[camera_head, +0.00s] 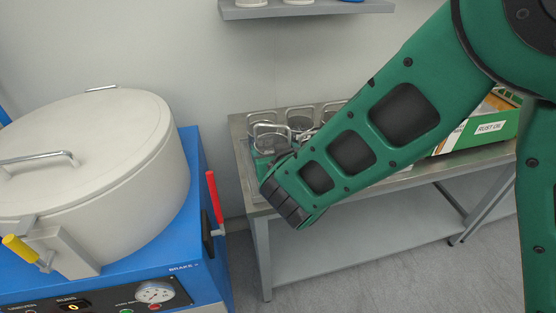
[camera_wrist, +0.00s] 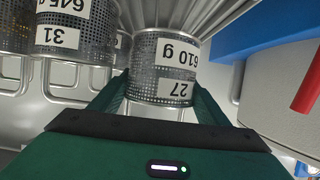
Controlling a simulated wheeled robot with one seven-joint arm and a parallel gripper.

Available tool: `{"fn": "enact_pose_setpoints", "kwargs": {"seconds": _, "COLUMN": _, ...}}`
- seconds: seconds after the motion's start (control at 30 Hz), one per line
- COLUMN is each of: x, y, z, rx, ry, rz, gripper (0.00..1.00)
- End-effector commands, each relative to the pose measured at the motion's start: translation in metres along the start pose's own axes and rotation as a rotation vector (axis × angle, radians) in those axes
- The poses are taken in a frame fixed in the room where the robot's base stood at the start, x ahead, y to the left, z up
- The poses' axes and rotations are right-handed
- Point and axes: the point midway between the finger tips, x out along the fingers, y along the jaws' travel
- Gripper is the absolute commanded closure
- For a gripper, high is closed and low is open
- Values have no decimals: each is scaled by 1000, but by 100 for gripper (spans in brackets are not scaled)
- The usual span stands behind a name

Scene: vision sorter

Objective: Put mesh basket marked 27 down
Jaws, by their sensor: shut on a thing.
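The mesh basket marked 27 (camera_wrist: 146,84) is a round, perforated metal basket with white labels reading 27 and 610 g, upside down in the wrist view. My gripper (camera_wrist: 160,98) is shut on it, with a green finger on each side. In the head view my arm hides most of the gripper. A basket with a raised wire handle (camera_head: 270,140) shows just beyond the arm's end, over the left end of the metal table (camera_head: 258,196); it seems to be the held one. Whether its base touches anything is hidden.
A mesh basket marked 31 (camera_wrist: 98,50) stands left of the held one, with another basket (camera_wrist: 14,30) farther left. A blue machine (camera_head: 196,165) with a red lever (camera_head: 214,197) stands left of the table. A RUST OIL box (camera_head: 490,127) is at right.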

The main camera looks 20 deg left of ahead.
Motion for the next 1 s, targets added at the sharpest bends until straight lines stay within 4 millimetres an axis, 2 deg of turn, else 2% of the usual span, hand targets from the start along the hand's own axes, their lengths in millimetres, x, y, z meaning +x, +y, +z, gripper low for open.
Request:
{"fn": "enact_pose_setpoints", "kwargs": {"seconds": 0.3, "x": 13, "y": -1, "z": 31, "rx": -3, "ry": 0, "rz": 0, "gripper": 74}}
{"fn": "enact_pose_setpoints", "kwargs": {"seconds": 0.67, "x": 14, "y": 0, "z": 33, "rx": -2, "ry": 2, "rz": 0, "gripper": 74}}
{"fn": "enact_pose_setpoints", "kwargs": {"seconds": 0.7, "x": 15, "y": 0, "z": 34, "rx": -2, "ry": 0, "rz": 0, "gripper": 26}}
{"fn": "enact_pose_setpoints", "kwargs": {"seconds": 0.73, "x": 14, "y": 0, "z": 34, "rx": -1, "ry": 0, "rz": 0, "gripper": 23}}
{"fn": "enact_pose_setpoints", "kwargs": {"seconds": 1.0, "x": 14, "y": -1, "z": 34, "rx": -1, "ry": -1, "rz": 0, "gripper": 23}}
